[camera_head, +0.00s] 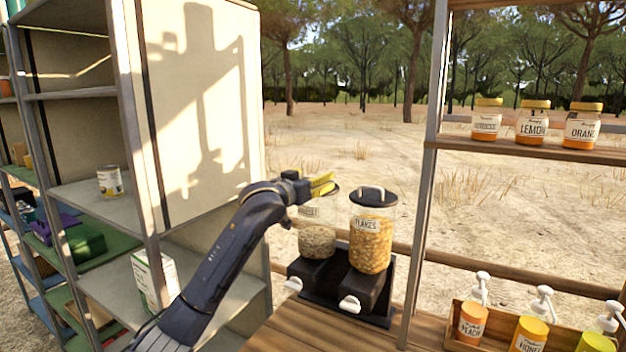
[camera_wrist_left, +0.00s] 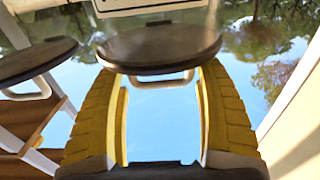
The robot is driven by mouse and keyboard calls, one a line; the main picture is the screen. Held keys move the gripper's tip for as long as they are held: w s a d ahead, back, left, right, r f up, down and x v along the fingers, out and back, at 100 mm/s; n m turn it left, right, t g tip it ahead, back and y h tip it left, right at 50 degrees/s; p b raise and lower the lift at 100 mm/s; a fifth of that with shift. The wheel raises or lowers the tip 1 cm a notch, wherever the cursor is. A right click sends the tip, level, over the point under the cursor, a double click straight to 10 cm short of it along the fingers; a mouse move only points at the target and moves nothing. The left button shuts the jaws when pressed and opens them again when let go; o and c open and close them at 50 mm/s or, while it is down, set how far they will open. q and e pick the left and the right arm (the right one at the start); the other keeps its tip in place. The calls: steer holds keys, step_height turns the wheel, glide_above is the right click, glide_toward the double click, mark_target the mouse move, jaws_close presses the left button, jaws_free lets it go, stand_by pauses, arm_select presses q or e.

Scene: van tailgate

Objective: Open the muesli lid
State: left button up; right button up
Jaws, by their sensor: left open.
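The muesli jar (camera_head: 317,238) is clear, holds pale cereal and stands on the left of a black dispenser stand (camera_head: 333,314). In the head view its dark lid is mostly hidden behind the yellow fingers of my left gripper (camera_head: 322,184). In the left wrist view, the round dark lid (camera_wrist_left: 165,52) with its pale loop handle (camera_wrist_left: 160,82) shows between the fingers of my left gripper (camera_wrist_left: 160,72). The fingers are apart, with a gap on each side of the handle. The lid appears seated on the jar. My right gripper is not in view.
The flakes jar (camera_head: 371,240) with its lidded top stands close on the right. A tall shelf cabinet (camera_head: 195,100) is on the left. Pump bottles in a wooden crate (camera_head: 460,312) and jars on a shelf (camera_head: 540,150) are on the right.

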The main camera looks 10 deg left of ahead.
arm_select(q)
steer(key=c, duration=1.3)
steer(key=shift+d, duration=0.15)
